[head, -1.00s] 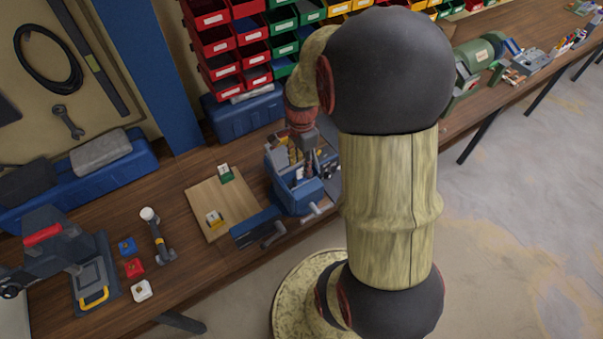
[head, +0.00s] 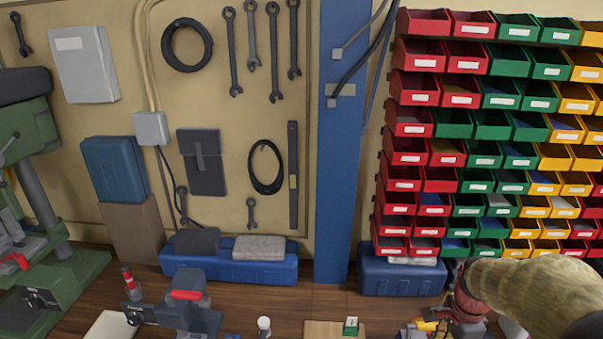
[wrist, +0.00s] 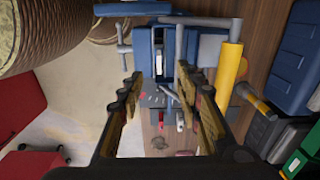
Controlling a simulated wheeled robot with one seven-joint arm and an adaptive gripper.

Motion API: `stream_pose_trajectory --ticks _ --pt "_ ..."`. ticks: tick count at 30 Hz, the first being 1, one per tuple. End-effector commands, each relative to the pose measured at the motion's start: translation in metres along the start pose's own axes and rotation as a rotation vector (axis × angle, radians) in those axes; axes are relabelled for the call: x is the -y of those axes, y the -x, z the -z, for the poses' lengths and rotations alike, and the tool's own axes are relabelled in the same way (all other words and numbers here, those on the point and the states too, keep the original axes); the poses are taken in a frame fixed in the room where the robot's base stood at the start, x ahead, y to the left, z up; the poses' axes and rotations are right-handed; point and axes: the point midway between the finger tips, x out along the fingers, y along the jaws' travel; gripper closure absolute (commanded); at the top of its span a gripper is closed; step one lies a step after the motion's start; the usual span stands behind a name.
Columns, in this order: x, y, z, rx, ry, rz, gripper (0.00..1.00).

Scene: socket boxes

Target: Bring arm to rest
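My gripper (wrist: 158,76) is open in the wrist view, with its two fingers well apart and nothing held between them. In the head view my arm reaches in from the lower right. Its reddish end is above the bench, and the fingertips are not clear there. A small green and white socket box (head: 351,326) sits on the wooden board (head: 322,330) at the bottom edge.
Red, green and yellow bins (head: 470,130) fill the right wall. A blue case (head: 402,278) stands below them, and a long blue case (head: 228,268) stands at the back of the bench. A grey machine with a red handle (head: 187,296) is at lower left.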

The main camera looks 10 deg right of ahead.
Motion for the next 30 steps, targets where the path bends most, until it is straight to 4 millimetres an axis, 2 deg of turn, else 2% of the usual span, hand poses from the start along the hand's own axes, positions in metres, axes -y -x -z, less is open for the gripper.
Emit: stream_pose_trajectory --ticks 3,6,11,14,18,21,25,30 --pt "-0.002 -0.001 -0.001 0.003 0.134 -0.006 0.65" --pt "-0.018 -0.007 -0.007 0.02 0.316 -0.033 0.65" --pt "-0.038 0.011 -0.026 0.01 0.648 -0.011 0.65" --pt "-0.048 0.027 -0.052 -0.023 0.897 0.028 0.65" --pt "-0.069 0.051 -0.101 -0.11 1.272 0.112 0.65" --pt "-0.086 0.064 -0.135 -0.187 1.479 0.19 0.65" --pt "-0.104 0.078 -0.17 -0.269 1.617 0.301 0.65" --pt "-0.113 0.095 -0.197 -0.33 1.704 0.411 0.65"
